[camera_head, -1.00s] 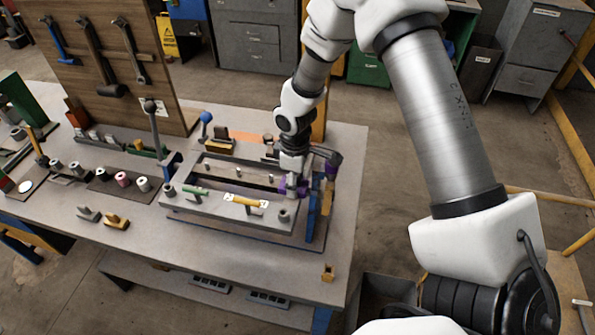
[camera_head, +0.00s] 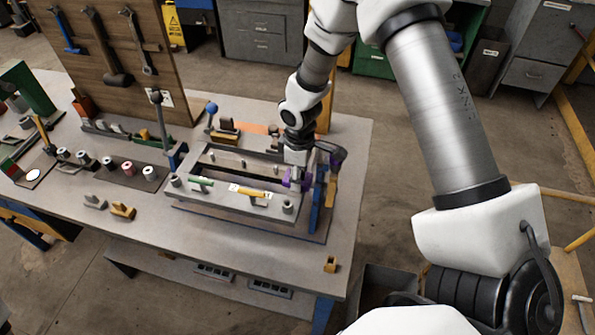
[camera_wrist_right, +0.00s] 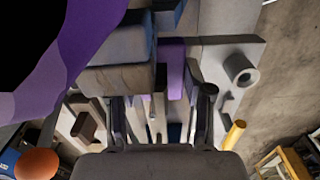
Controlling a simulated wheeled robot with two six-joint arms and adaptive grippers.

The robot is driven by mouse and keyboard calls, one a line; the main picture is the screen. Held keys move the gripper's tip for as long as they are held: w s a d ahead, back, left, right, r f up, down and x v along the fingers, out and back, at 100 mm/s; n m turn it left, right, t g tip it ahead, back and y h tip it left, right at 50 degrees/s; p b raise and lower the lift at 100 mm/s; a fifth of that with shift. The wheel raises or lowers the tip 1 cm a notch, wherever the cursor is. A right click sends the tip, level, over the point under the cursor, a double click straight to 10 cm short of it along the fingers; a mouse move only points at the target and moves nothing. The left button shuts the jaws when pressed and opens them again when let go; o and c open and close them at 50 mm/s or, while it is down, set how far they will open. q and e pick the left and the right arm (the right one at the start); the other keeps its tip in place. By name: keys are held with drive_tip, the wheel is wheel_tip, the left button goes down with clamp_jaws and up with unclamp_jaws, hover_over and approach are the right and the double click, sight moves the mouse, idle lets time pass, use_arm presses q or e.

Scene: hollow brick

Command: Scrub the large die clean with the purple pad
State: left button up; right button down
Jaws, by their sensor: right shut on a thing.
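The large die (camera_head: 232,203) is a grey rectangular metal block with a recessed middle and short round posts, lying on the workbench. My right gripper (camera_head: 295,178) reaches down to its right end. It is shut on the purple pad (camera_head: 304,184), which is low at the die's right end; whether it touches the metal cannot be told. In the right wrist view, purple material (camera_wrist_right: 173,66) shows beyond the fingers, and a larger purple shape fills the upper left. Grey parts of the die (camera_wrist_right: 245,48) show behind. My left gripper is not in view.
A yellow-orange piece (camera_head: 252,193) and a green piece (camera_head: 201,182) lie on the die's front rail. A blue-knobbed lever (camera_head: 211,110) stands behind it. A tool board (camera_head: 110,70) rises at the back left. The bench front (camera_head: 130,235) is mostly bare.

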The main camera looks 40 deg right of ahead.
sight(295, 193)
drive_tip(key=shift+w+d+r+p, duration=0.2)
drive_tip(key=shift+w+d+p, duration=0.1)
drive_tip(key=shift+d+p, duration=0.05)
drive_tip(key=shift+w+d, duration=0.6)
drive_tip(key=shift+d, duration=0.05)
drive_tip(key=shift+w+d+f+p, duration=0.2)
drive_tip(key=shift+w+d+p, duration=0.1)
drive_tip(key=shift+w+d, duration=0.65)
drive_tip(key=shift+d, duration=0.1)
drive_tip(key=shift+s+a+r, duration=0.1)
drive_tip(key=shift+a+r, duration=0.05)
drive_tip(key=shift+s+a+p, duration=0.15)
drive_tip(key=shift+s+p, duration=0.05)
drive_tip(key=shift+p, duration=0.1)
drive_tip(key=shift+s+a+f, duration=0.3)
drive_tip(key=shift+s+a, duration=0.05)
drive_tip(key=shift+s+a+r, duration=0.1)
drive_tip(key=shift+s+a, duration=0.85)
drive_tip(key=shift+a, duration=0.1)
drive_tip(key=shift+s+a+r, duration=0.1)
drive_tip(key=shift+s+a, duration=1)
drive_tip(key=shift+a, duration=0.25)
drive_tip(key=shift+s+a+r, duration=0.1)
drive_tip(key=shift+s+a, duration=0.1)
drive_tip(key=shift+a, duration=0.1)
